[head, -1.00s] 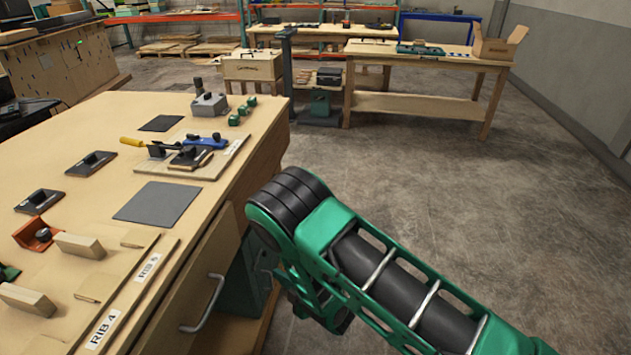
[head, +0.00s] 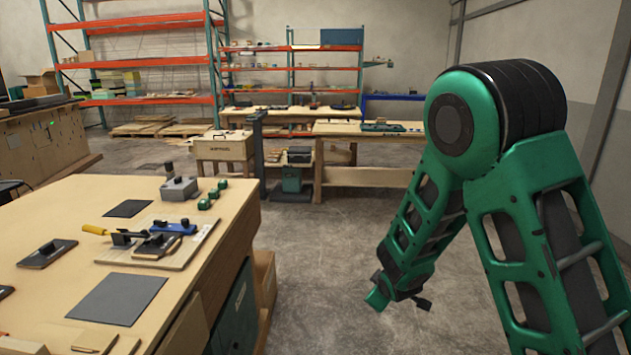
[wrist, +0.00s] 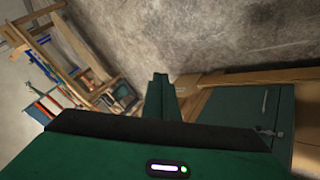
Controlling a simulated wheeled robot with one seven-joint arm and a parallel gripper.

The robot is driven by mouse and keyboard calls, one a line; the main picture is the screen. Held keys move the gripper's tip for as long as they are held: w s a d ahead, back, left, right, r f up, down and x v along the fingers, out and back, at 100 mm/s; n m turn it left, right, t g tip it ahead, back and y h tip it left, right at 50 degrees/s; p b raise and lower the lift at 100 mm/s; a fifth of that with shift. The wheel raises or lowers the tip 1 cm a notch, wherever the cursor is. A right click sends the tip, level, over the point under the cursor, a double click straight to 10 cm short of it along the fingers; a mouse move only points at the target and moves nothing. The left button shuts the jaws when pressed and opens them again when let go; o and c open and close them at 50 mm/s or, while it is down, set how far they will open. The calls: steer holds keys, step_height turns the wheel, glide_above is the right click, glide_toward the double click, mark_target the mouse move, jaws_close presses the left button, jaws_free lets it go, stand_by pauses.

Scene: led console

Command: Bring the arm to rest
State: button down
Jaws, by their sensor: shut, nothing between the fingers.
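My arm rises at the right of the head view to a bent elbow, and its forearm hangs down to the left over the floor. My gripper (wrist: 160,88) shows in the wrist view as green fingers shut together, with nothing between them. In the head view the arm's end is low, right of the near workbench (head: 216,243) and apart from it, and the fingers are hard to make out there.
The near bench holds a grey box (head: 179,189), green knobs, a blue clamp (head: 174,227) and a dark grey mat (head: 117,299). A green cabinet (head: 233,312) stands below it. A second workbench (head: 365,129) stands farther back. Concrete floor (head: 310,270) is open between.

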steer(key=s+d+r+m+g+h, duration=0.1)
steer(key=s+d+r+m+g, duration=0.1)
steer(key=s+d+r+m, duration=0.45)
steer(key=s+d+r+m+g+h, duration=0.15)
steer(key=s+d+r, duration=0.25)
steer(key=s+d, duration=0.6)
steer(key=s+d+r+m+g+y, duration=0.1)
steer(key=s+d+r+m, duration=0.1)
steer(key=s, duration=0.6)
steer(key=s+d+r+m+g+y, duration=0.1)
steer(key=s+d+r+m+g, duration=0.1)
steer(key=s, duration=0.7)
steer(key=s+d+r+m+g+y, duration=0.1)
steer(key=s+d+r+m+g, duration=0.1)
steer(key=s, duration=0.6)
steer(key=shift+s+r+m, duration=0.35)
steer(key=shift+r+m, duration=0.05)
steer(key=shift+m, duration=0.5)
steer(key=shift+w+d+f+g, duration=0.1)
steer(key=shift+w+f+g, duration=0.15)
steer(key=shift+w, duration=0.35)
